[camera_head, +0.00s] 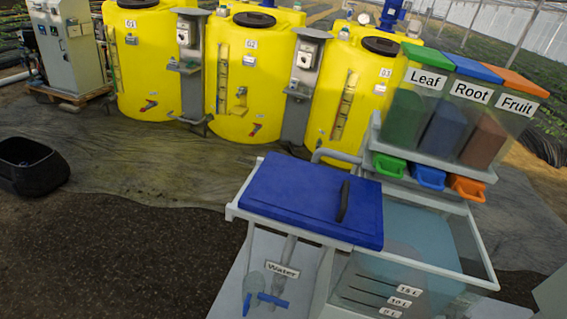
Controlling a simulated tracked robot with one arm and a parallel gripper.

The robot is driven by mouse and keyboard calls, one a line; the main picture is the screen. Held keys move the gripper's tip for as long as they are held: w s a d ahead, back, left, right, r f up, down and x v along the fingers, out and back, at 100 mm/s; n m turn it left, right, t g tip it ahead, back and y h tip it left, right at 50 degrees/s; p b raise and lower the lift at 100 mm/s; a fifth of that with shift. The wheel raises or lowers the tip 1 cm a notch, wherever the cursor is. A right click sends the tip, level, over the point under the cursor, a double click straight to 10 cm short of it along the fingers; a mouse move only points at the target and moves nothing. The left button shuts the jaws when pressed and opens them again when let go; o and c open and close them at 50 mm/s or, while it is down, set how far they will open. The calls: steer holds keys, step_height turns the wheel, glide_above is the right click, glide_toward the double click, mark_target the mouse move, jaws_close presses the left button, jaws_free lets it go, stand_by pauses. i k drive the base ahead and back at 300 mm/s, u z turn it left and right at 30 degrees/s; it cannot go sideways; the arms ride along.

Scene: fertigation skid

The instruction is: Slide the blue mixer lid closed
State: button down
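The blue mixer lid (300,193) is a flat blue panel on the white rails of the mixer. It covers the left part of the frame. A dark upright handle (343,201) stands near its right edge. The clear mixer tank (415,270) lies below and to the right, with its right part uncovered, so its inside shows. Level marks for several litre values are on its front wall. My gripper does not show in this view.
Leaf, Root and Fruit bins (452,113) stand behind the tank, with small green, blue and orange trays under them. A Water tap with a blue handle (266,300) is below the lid. Yellow tanks (252,85) stand at the back. A black tub (28,166) sits far left; the ground between is clear.

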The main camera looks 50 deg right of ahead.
mark_target(343, 207)
steer(key=z, duration=0.75)
steer(key=i, duration=1.15)
steer(key=z, duration=0.8)
steer(key=k, duration=0.9)
steer(key=z, duration=0.15)
steer(key=i, duration=0.9)
steer(key=u, duration=0.05)
